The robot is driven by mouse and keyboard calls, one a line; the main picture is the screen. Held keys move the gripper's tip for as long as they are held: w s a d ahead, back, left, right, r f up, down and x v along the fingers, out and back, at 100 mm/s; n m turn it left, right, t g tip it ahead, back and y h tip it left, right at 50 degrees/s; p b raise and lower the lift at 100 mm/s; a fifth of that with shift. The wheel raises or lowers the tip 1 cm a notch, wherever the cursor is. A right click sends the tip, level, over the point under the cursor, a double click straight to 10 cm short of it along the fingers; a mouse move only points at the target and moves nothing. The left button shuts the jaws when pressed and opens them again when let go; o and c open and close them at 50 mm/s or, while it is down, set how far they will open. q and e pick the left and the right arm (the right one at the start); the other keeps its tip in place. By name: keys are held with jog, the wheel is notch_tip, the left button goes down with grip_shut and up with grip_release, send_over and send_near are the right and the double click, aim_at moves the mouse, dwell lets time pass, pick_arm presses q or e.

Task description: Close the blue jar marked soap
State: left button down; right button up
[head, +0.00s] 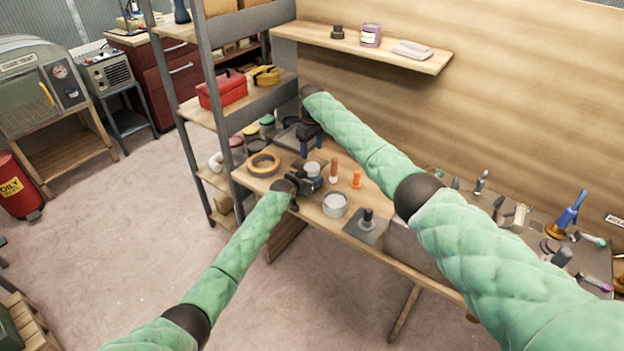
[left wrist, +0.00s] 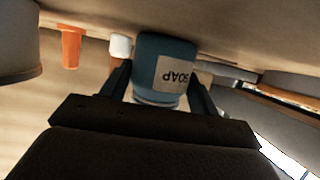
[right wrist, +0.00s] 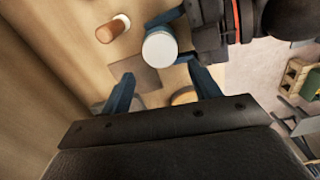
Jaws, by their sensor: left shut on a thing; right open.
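The blue jar (left wrist: 150,55) shows upside down in the left wrist view, with its pale SOAP label (left wrist: 176,77) readable. My left gripper (left wrist: 160,82) is shut around its sides. In the head view the jar (head: 312,169) is by the left end of the bench, with my left gripper (head: 302,182) at it. The right wrist view shows the jar's round white top (right wrist: 160,48); I cannot tell if this is a lid or an open mouth. My right gripper (right wrist: 162,74) is open and empty, its fingers apart near the top. In the head view it (head: 309,138) is above and behind the jar.
A brown cylinder (head: 333,170), an orange cone (head: 356,181) and a grey round container (head: 335,205) stand to the right of the jar. An orange tape ring (head: 263,164) lies to its left. A shelf rack (head: 213,100) rises at the bench's left end.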

aim_at(312, 167)
jog(key=shift+n, duration=0.5)
jog(key=shift+f, duration=0.1)
jog(key=shift+f, duration=3.9)
jog(key=c, duration=0.8)
jog(key=o, duration=1.2)
